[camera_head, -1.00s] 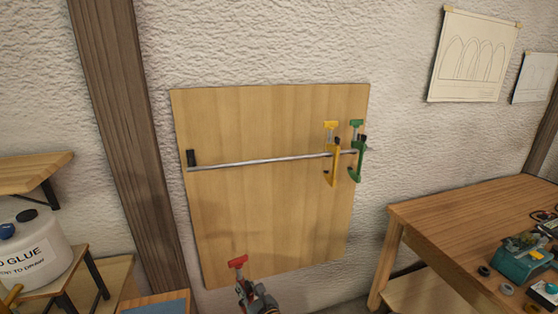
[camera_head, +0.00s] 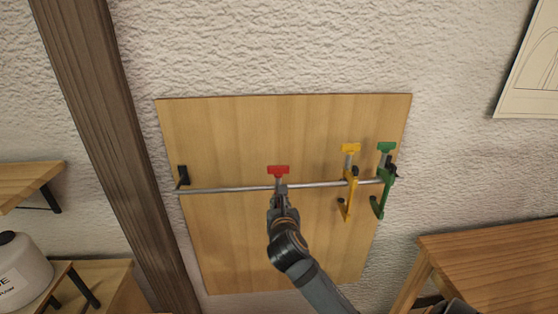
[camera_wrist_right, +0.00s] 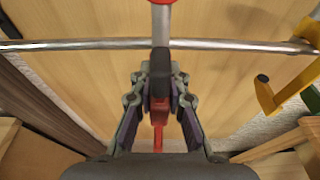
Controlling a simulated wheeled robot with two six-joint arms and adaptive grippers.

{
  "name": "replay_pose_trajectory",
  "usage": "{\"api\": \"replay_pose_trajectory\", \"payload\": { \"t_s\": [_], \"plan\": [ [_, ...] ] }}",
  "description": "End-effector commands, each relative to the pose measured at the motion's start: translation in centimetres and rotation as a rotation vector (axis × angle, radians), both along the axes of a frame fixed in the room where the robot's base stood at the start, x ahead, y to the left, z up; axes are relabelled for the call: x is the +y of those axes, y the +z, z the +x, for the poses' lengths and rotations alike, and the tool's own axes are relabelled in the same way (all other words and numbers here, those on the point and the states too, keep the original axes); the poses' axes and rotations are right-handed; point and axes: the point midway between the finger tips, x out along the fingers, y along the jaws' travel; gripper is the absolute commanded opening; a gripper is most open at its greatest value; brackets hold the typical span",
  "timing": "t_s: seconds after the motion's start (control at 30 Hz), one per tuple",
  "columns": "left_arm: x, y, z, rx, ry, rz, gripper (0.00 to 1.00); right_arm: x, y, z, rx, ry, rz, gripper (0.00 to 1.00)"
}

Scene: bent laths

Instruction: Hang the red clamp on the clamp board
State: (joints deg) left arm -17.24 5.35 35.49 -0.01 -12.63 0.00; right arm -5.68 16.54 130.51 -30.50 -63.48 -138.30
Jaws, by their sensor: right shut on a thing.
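In the right wrist view the clamp (camera_wrist_right: 160,62) stands between the fingers of my right gripper (camera_wrist_right: 159,85) and crosses in front of the rail (camera_wrist_right: 80,44). Whether it touches the rail I cannot tell. My left gripper is not in view.
A yellow clamp (camera_head: 347,190) and a green clamp (camera_head: 384,180) hang at the rail's right end. The rail left of the red clamp is free up to a black bracket (camera_head: 183,175). A wooden table (camera_head: 490,255) stands at the right, a white container (camera_head: 22,272) at the left.

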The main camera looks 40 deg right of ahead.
Motion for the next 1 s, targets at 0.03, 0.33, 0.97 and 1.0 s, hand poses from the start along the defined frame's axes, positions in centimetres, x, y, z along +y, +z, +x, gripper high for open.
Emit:
{"api": "replay_pose_trajectory", "payload": {
  "t_s": [0.03,0.33,0.97,1.0],
  "plan": [
    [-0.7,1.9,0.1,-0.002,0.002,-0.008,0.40,0.3,3.7,-0.2,-0.008,-0.006,0.005,0.00],
    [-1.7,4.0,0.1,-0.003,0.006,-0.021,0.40,1.7,9.8,-1.8,0.008,0.014,0.004,0.00],
    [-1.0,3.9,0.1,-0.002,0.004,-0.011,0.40,-0.5,9.8,2.0,0.008,0.014,0.001,0.00],
    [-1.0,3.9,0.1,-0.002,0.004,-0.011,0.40,-0.8,9.8,2.3,0.007,0.013,0.000,0.00]
  ]
}}
